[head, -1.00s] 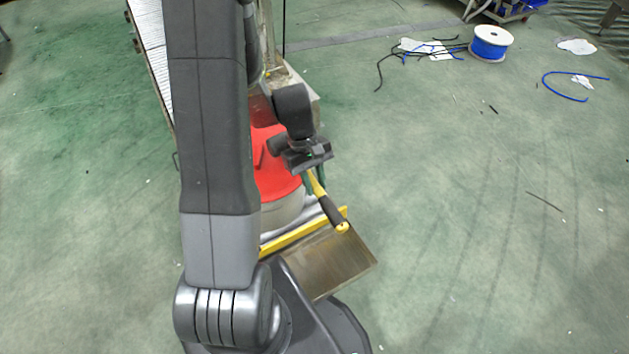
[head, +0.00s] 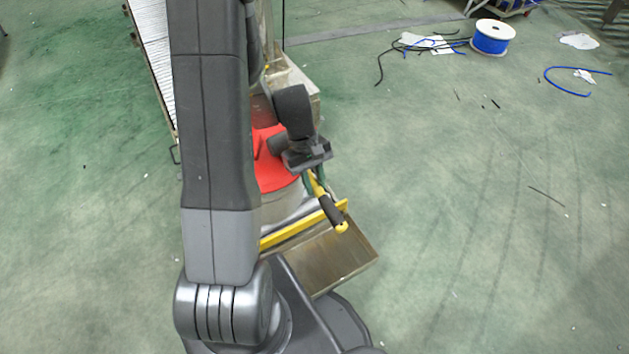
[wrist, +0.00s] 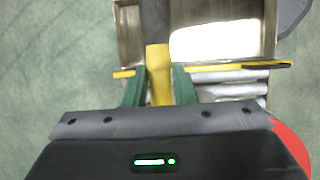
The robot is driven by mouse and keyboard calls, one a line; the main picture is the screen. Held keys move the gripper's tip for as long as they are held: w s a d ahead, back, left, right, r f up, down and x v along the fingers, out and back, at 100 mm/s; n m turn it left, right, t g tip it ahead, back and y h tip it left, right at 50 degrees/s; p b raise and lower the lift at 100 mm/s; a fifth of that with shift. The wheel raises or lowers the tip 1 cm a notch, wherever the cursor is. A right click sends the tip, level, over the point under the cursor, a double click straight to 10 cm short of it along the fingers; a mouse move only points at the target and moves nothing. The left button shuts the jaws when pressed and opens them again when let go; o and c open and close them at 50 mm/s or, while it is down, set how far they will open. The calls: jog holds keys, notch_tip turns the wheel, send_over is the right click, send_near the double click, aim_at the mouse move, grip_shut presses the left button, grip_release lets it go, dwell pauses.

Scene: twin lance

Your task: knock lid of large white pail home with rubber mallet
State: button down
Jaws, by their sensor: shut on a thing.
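The pail (head: 282,207) stands left of my gripper in the head view, its left part hidden behind my arm. Its red lid (head: 275,172) is on top; whether it sits fully down cannot be told. In the wrist view the lid's red edge (wrist: 292,147) shows at the lower right. My gripper (head: 317,184), with green fingers, is shut on the yellow shaft of the mallet (head: 331,212); the fingers flank it in the wrist view (wrist: 159,85). The black grip (wrist: 155,22) points away from the pail, toward my base. The mallet's head is hidden in both views.
A metal tray (head: 335,262) with a yellow bar (head: 290,236) along its edge lies before the pail. Silver rollers (wrist: 228,90) show beside the bar. A blue cable spool (head: 491,38) and loose cables lie far right. The floor to the right is mostly clear.

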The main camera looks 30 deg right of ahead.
jog(key=shift+r+p, duration=3.25)
jog(key=shift+r, duration=1.1)
jog(key=shift+w, duration=0.1)
